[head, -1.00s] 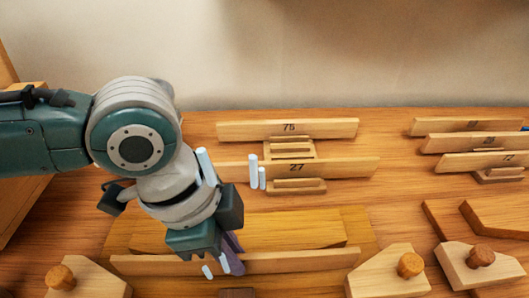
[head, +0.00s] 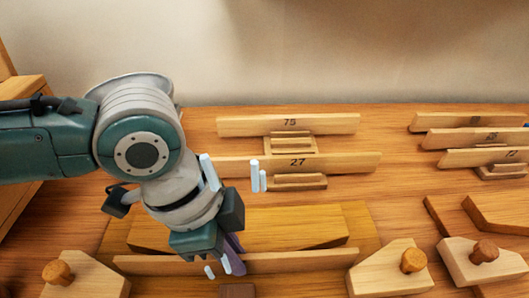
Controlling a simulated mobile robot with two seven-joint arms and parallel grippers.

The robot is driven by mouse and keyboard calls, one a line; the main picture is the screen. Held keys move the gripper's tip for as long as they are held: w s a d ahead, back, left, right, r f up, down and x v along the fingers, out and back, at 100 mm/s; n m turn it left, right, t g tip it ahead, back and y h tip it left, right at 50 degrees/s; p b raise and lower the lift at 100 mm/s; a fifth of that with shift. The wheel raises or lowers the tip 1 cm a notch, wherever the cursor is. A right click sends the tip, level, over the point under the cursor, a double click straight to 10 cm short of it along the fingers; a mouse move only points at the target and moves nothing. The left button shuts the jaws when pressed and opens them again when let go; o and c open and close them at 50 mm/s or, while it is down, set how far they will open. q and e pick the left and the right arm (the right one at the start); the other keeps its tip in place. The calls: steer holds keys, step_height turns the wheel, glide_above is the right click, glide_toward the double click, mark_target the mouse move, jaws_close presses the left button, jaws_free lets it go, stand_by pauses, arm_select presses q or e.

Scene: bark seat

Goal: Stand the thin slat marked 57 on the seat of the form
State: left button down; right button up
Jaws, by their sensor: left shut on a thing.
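A long thin wooden slat (head: 300,262) lies lengthwise across the front of the form (head: 300,228), a broad wooden block on a wider base. The gripper hides part of the slat and no number is readable on it, so I cannot confirm a 57. My left gripper (head: 222,266) points down at the slat's middle and is shut on it. Its hand covers part of the form. I cannot tell whether the slat's lower edge touches the seat. My right gripper is not in view.
Slats marked 75 (head: 235,126) and 27 (head: 350,163) stand in small holders behind the form. More slats, including one marked 72 (head: 460,158), stand at the right. Knobbed wooden blocks (head: 388,274) (head: 85,280) flank the form. A wall rises behind.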

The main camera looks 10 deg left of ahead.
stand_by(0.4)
arm_select(q)
steer(key=c, duration=0.9)
jaws_free()
steer(key=shift+f, duration=0.1)
steer(key=shift+o, duration=0.3)
steer(key=shift+a, duration=0.1)
steer(key=p+v, duration=0.2)
steer(key=d+p+v, duration=0.1)
steer(key=p+v, duration=0.1)
steer(key=shift+w, duration=0.2)
steer(key=d+p+v, duration=0.1)
steer(key=p+v, duration=0.6)
steer(key=shift+w+d+r, duration=0.2)
steer(key=shift+d, duration=0.15)
